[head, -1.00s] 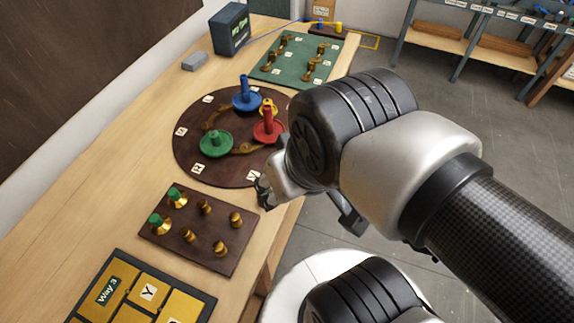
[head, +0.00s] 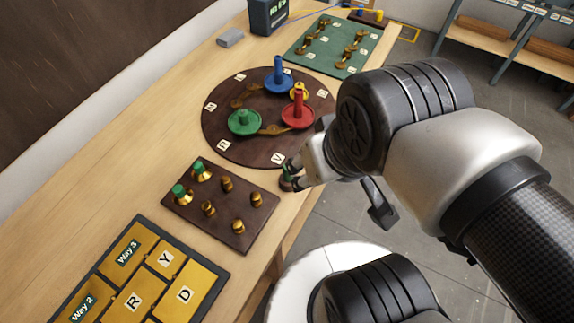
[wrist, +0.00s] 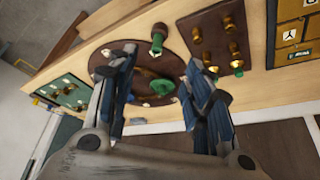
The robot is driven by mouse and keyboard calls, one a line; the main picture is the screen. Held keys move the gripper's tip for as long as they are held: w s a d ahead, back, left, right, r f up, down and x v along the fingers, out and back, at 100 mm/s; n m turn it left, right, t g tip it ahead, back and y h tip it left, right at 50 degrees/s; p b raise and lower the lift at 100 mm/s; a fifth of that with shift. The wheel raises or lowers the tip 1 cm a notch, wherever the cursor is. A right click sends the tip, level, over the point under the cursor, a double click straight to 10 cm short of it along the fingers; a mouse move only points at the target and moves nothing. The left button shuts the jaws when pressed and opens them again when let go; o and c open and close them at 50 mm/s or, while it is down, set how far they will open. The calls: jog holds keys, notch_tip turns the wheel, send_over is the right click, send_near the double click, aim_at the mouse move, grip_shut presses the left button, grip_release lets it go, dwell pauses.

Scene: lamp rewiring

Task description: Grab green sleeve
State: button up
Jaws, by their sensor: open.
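A small green sleeve (wrist: 157,42) stands near the table's edge beside the round dark board (wrist: 97,65). In the wrist view it lies between my gripper's two fingertips, slightly beyond them. In the head view it is mostly hidden at my gripper (head: 291,176). My gripper (wrist: 160,58) is open and empty, low over the table. Two other green pieces sit on brass posts on the brown board (head: 232,237): one nearer (head: 180,192), one farther (head: 200,169). I cannot tell the exact gap between my fingers and the sleeve.
The round board (head: 222,92) carries a green disc (head: 243,122), a red disc (head: 298,114) and a blue disc (head: 279,78), each with a post. A yellow labelled tray (head: 222,276) lies nearest. A green board (head: 334,48) and a grey block (head: 230,38) stand farther back.

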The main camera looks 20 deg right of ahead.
jog(key=m+g+p, duration=0.3)
jog(key=g+p, duration=0.2)
send_over(288, 172)
jog(key=w, duration=0.1)
notch_tip(288, 172, down, 5)
jog(key=f+b, duration=0.1)
jog(key=f, duration=0.3)
jog(key=f+b, duration=0.2)
jog(key=f, duration=0.2)
jog(key=f+b, duration=0.2)
jog(key=f, duration=0.2)
jog(key=shift+d+f, duration=0.2)
jog(key=shift+d, duration=0.1)
jog(key=f+b, duration=0.2)
jog(key=f, duration=0.3)
jog(key=shift+w+b, duration=0.25)
jog(key=shift+b, duration=0.15)
jog(key=shift+c, duration=0.3)
jog(key=c, duration=0.9)
